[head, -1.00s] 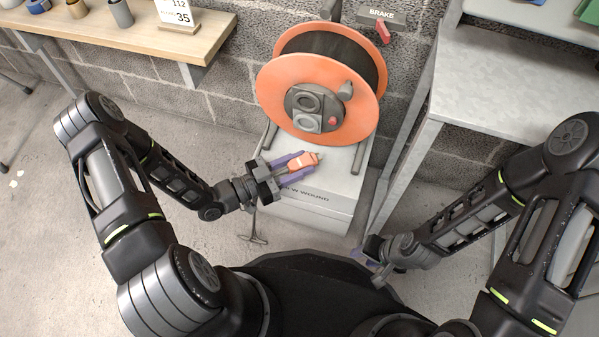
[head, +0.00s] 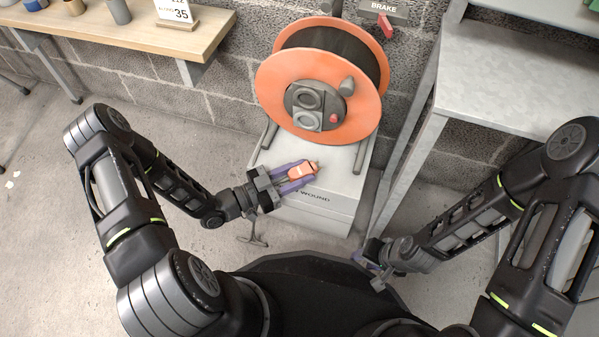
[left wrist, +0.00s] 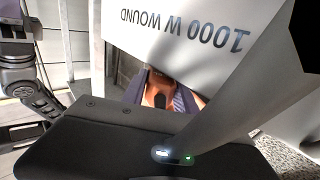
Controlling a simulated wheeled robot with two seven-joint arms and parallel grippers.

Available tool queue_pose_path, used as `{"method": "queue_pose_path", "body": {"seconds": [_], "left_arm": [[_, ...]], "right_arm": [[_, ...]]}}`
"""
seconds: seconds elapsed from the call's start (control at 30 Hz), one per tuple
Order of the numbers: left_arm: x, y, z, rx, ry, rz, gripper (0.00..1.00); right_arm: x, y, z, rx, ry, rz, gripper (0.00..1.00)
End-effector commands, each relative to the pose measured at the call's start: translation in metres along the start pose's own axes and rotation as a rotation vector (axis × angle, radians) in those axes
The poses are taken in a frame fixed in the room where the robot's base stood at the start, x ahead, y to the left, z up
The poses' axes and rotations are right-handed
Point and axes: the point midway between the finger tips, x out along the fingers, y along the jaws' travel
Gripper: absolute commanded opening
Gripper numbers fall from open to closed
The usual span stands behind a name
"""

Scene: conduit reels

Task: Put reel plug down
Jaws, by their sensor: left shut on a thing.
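The orange reel plug (head: 301,171) is between the purple fingers of my left gripper (head: 296,174), which is shut on it. The plug and fingers are above the top of the pale grey box under the reel; whether the plug touches the box cannot be told. In the left wrist view the orange plug (left wrist: 157,92) shows between the fingers, partly hidden by the dark gripper body. The orange cable reel (head: 322,78) stands behind the plug, with dark cable wound on it. My right gripper (head: 372,255) is low, away from the box, and its jaw opening is unclear.
The pale grey box (head: 335,182) has lettering on its front. A red brake lever (head: 384,27) is on the wall at the upper right. A grey metal table (head: 495,85) stands right of the box. A wooden shelf (head: 150,32) with rolls is upper left.

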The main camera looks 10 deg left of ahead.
Motion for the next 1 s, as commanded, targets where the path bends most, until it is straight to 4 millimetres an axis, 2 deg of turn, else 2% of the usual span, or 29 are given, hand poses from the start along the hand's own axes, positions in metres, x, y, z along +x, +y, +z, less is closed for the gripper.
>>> {"method": "queue_pose_path", "body": {"seconds": [0.03, 0.23, 0.27, 0.5, 0.8, 1.0], "left_arm": [[0.0, 0.0, 0.007, -0.008, -0.011, 0.0, 0.0], [-0.001, 0.001, 0.011, -0.013, -0.017, -0.002, 0.0], [-0.001, 0.001, 0.012, -0.014, -0.018, -0.002, 0.37], [-0.002, 0.0, 0.014, -0.018, -0.021, -0.004, 0.57], [-0.002, 0.0, 0.013, -0.017, -0.021, -0.006, 0.57], [-0.002, 0.0, -0.004, -0.016, -0.02, -0.006, 0.57]], "right_arm": [[0.004, 0.001, 0.0, 0.0, 0.001, 0.0, 0.36], [0.005, 0.002, -0.001, 0.001, 0.002, 0.0, 0.36], [0.005, 0.002, -0.001, 0.001, 0.002, 0.0, 0.36], [0.006, 0.002, 0.0, 0.0, 0.002, 0.0, 0.36], [0.005, 0.002, 0.0, 0.0, 0.001, 0.0, 0.36], [-0.012, -0.004, 0.001, -0.001, -0.004, 0.0, 0.36]]}}
